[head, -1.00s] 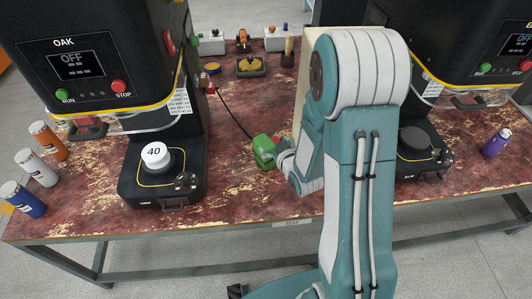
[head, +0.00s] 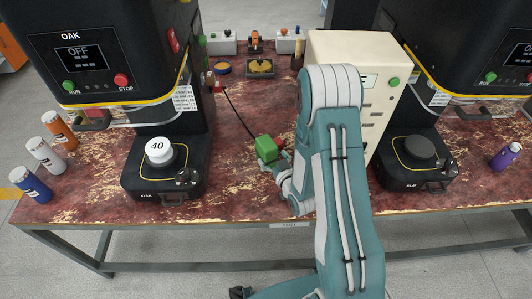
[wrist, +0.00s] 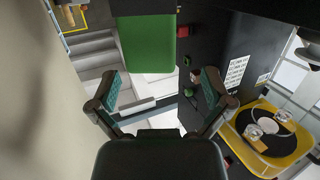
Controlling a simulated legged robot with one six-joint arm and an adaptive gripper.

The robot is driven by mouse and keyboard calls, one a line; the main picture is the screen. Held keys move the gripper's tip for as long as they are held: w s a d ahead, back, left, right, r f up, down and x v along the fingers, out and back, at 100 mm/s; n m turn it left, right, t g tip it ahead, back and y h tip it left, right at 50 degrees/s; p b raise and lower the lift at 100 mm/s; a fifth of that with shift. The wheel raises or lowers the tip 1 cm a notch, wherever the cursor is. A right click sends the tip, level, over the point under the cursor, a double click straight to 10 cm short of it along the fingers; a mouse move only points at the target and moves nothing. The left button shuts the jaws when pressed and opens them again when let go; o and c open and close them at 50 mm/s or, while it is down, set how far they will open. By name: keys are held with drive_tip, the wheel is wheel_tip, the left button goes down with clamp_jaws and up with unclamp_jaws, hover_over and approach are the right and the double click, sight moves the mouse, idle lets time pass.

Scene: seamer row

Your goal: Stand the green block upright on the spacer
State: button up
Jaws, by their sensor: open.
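The green block (head: 267,148) is in mid-table in the head view, just beyond the end of my arm. In the wrist view the block (wrist: 147,42) fills the top middle, its near edge by the fingertips. My gripper (wrist: 158,82) is open, a finger on each side with a wide gap. It shows small and partly hidden at the block in the head view (head: 277,165). I cannot tell whether the block touches the table or a finger. A white round piece marked 40 (head: 159,151), perhaps the spacer, sits on the OAK machine's base at left.
The OAK machine (head: 85,60) overhangs the left; another black machine (head: 455,60) stands at right. A cream cabinet (head: 350,55) stands behind my arm. Three bottles (head: 45,155) line the left, a purple bottle (head: 506,156) the right. A dark cable (head: 238,115) runs towards the block.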

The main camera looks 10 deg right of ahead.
sight(266, 142)
drive_tip(key=w, duration=0.5)
drive_tip(key=shift+a+r, duration=0.15)
drive_tip(key=shift+r, duration=0.1)
drive_tip(key=shift+w+a+f, duration=0.1)
drive_tip(key=shift+w, duration=0.4)
drive_tip(key=c, duration=1.2)
